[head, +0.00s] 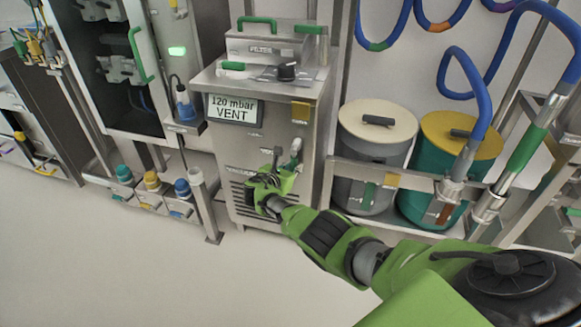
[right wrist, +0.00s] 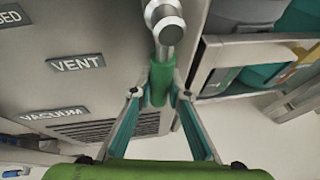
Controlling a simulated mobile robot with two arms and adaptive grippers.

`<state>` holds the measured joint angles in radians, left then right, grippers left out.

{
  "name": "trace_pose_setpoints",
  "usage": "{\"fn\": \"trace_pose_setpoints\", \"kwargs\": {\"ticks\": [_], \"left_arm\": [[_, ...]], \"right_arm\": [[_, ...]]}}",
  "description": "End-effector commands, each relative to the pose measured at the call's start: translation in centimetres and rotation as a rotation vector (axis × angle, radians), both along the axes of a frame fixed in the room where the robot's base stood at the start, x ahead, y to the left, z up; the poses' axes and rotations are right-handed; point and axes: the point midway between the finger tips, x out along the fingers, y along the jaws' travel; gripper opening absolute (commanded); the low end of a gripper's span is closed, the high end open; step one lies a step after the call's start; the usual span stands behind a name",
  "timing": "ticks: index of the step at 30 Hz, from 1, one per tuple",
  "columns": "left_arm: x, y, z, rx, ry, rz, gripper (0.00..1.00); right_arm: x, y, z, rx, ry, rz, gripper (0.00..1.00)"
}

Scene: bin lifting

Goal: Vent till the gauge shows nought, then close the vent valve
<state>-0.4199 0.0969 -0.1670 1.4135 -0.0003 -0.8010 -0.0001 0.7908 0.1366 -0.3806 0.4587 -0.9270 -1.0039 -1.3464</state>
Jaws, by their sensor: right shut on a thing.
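The display (head: 233,109) on the grey cabinet (head: 228,165) reads "120 mbar VENT". The vent valve is on the cabinet's front, low on the right side, and my right gripper (head: 279,170) partly hides it in the head view. In the right wrist view the valve's metal pivot (right wrist: 165,25) is at the top, with its green handle (right wrist: 159,85) hanging between my fingers. The right fingers are closed on this green handle. Plates marked "VENT" (right wrist: 77,63) and "VACUUM" (right wrist: 54,114) show at left. A third plate is cut off, ending "SED". My left gripper is not in view.
A grey box marked "FILTER" (head: 268,44) sits on the cabinet. Two lidded drums, cream-topped (head: 372,135) and yellow-topped (head: 460,150), stand on a railed shelf at right. Blue hoses (head: 470,70) hang there. The floor (head: 150,270) at front left is clear.

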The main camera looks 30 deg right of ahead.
Motion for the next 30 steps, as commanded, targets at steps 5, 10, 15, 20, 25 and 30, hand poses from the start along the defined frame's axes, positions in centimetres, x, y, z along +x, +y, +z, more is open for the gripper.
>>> {"fn": "trace_pose_setpoints", "kwargs": {"ticks": [5, 10, 15, 20, 25, 30], "left_arm": [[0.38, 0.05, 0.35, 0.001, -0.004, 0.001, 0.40], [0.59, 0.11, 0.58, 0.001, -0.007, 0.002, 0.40], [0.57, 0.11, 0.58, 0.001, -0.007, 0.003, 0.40], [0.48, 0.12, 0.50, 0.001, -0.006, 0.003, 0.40], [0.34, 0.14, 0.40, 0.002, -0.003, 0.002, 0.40], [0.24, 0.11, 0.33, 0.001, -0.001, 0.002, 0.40]], "right_arm": [[-0.47, -0.18, -0.34, -0.027, 0.039, -0.002, 0.00], [-0.56, -0.25, -0.36, -0.035, 0.050, -0.002, 0.00], [-0.61, -0.27, -0.39, -0.037, 0.051, -0.002, 0.00], [-0.64, -0.29, -0.43, -0.036, 0.053, -0.003, 0.00], [-0.55, -0.28, -0.32, -0.036, 0.049, -0.002, 0.34], [-0.45, -0.27, -0.19, -0.036, 0.046, -0.001, 0.34]]}}
